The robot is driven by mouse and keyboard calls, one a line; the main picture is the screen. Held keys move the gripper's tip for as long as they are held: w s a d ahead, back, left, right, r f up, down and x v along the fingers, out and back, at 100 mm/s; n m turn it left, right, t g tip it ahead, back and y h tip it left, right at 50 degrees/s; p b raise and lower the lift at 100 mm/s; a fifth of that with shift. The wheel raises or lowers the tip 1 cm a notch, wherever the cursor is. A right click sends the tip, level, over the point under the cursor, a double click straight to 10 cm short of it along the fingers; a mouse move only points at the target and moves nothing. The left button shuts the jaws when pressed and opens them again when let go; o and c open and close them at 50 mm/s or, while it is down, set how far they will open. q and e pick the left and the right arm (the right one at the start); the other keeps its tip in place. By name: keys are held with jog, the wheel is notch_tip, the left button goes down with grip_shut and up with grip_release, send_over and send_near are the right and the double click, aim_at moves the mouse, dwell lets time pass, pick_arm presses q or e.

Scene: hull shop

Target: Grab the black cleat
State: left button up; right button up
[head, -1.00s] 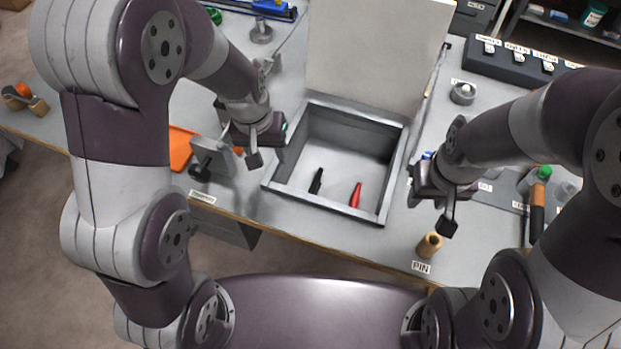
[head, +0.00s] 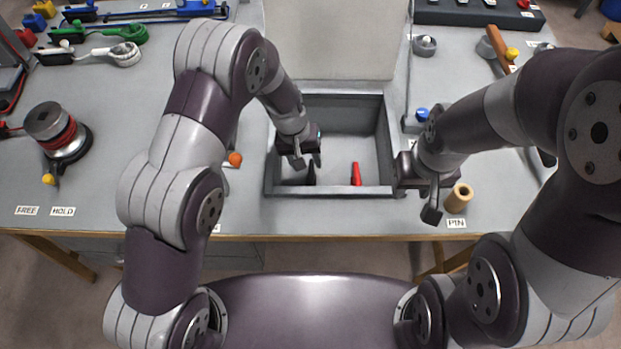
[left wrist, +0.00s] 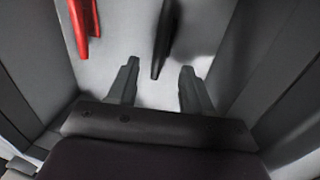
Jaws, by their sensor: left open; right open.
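The black cleat (head: 311,173) lies in an open grey bin (head: 335,191) set in the bench, toward its front left. It also shows in the left wrist view (left wrist: 163,35), its near tip between and just beyond my fingers. A red cleat (head: 356,174) lies to its right; it also shows in the left wrist view (left wrist: 85,25). My left gripper (head: 307,161) is over the bin, open and empty, close to the black cleat. The same gripper shows in the left wrist view (left wrist: 159,72). My right gripper (head: 416,196) is open and empty beside the bin's right wall.
The bin's raised lid (head: 330,40) stands behind it, and its walls enclose my left gripper. A tan pin (head: 459,198) stands right of my right gripper. A winch-like drum (head: 55,128) and several tools lie at the left. The front left bench is mostly clear.

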aim_at(310, 171)
pick_arm(q)
jog(key=f, duration=0.2)
jog(key=d+f, duration=0.1)
jog(key=f, duration=0.1)
jog(key=shift+f, duration=0.35)
jog(key=shift+s, duration=0.1)
grip_shut()
